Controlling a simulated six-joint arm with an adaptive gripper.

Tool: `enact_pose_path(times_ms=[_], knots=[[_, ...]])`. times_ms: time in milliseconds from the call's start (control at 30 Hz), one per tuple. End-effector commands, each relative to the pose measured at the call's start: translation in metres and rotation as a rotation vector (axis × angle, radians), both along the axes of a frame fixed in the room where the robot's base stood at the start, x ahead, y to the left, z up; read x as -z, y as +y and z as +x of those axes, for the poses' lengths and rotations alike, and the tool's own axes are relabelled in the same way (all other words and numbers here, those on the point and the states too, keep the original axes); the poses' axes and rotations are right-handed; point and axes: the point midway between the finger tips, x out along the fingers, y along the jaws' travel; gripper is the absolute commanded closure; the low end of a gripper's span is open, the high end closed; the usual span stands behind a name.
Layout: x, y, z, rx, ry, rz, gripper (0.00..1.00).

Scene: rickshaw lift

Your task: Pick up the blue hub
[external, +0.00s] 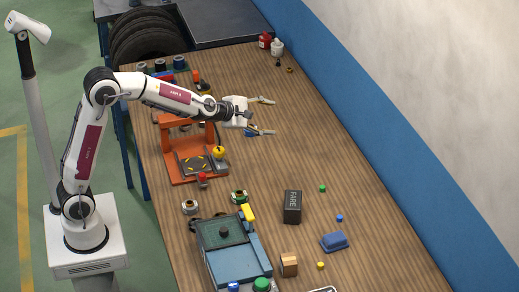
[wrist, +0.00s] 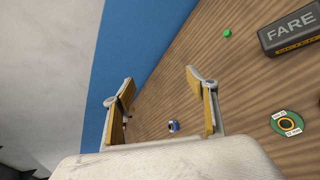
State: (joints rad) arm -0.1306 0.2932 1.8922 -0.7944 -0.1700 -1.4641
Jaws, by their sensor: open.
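A small round blue-and-white piece, which appears to be the blue hub (wrist: 173,127), shows between the finger bases in the wrist view, partly close to the palm's edge. In the external view the blue hub (external: 249,132) is a blue patch mostly hidden by the lower finger. My gripper (external: 272,116) is open and empty, held above the wooden table and pointing right. Its two yellow-padded fingers stand apart in the wrist view (wrist: 160,78). I cannot tell the height between the fingers and the hub.
A green hub (external: 240,197) and a pale hub (external: 190,206) sit near an orange press (external: 185,165). A dark FARE box (external: 292,206), a blue block (external: 334,241) and a blue rickshaw part (external: 232,252) lie nearer. The table right of my gripper is clear.

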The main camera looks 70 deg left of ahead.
Motion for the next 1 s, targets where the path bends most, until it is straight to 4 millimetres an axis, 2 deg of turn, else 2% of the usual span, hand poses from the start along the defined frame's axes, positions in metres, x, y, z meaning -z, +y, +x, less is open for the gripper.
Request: enact_pose_path(times_ms=[200,500,767,1000], knots=[[0.032,0.043,0.027,-0.222,-0.08,-0.156,0.42],[0.082,0.103,0.046,-0.529,-0.215,-0.344,0.42],[0.134,0.154,0.045,-0.791,-0.354,-0.477,0.42],[0.185,0.196,0.029,-1.024,-0.504,-0.571,0.42]])
